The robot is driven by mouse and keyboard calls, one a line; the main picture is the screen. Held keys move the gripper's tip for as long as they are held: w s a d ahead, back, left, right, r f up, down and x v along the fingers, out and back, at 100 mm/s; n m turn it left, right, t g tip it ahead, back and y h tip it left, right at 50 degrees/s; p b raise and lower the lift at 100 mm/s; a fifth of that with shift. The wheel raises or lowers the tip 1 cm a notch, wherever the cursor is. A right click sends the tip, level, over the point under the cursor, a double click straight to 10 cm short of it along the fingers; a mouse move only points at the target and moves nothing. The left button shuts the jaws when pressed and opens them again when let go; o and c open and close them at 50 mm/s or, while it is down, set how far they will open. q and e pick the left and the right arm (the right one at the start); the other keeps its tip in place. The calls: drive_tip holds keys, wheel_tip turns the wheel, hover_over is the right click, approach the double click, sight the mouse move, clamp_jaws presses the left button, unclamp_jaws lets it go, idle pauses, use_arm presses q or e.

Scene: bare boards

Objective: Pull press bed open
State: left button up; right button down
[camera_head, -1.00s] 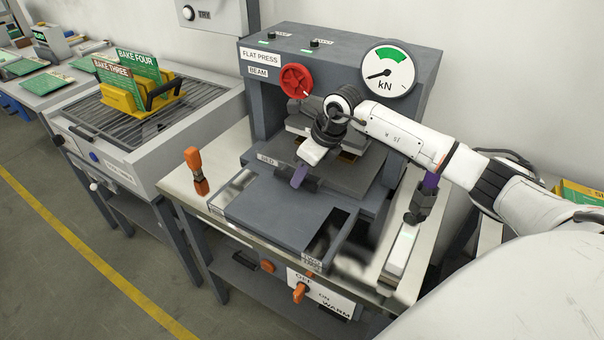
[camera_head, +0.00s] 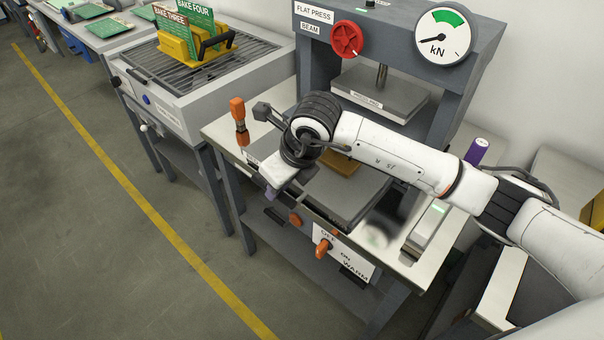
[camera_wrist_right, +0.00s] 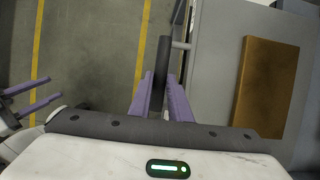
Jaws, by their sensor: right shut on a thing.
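The grey press bed (camera_head: 352,202) stands slid out in front of the flat press (camera_head: 455,75), past the upper platen (camera_head: 380,95). A flat brown-gold piece (camera_head: 343,165) lies on the bed, partly behind my right arm. It also shows in the right wrist view (camera_wrist_right: 265,88). My right gripper (camera_head: 274,192) is at the bed's front edge. In the right wrist view my right gripper (camera_wrist_right: 162,100) has its purple fingers on either side of a dark bar handle (camera_wrist_right: 164,60), shut on it. My left gripper (camera_wrist_right: 28,98) shows at that view's left edge, its fingers apart and empty.
An orange-handled tool (camera_head: 238,115) stands at the bench's left corner. The floor (camera_head: 120,240) to the left is clear.

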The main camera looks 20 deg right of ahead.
drive_tip(key=shift+s+a, duration=0.5)
drive_tip(key=shift+a, duration=0.25)
drive_tip(key=c, duration=1.6)
unclamp_jaws()
drive_tip(key=shift+c, duration=0.2)
drive_tip(key=shift+r, duration=0.1)
drive_tip(key=v, duration=1)
drive_tip(key=shift+b, duration=0.35)
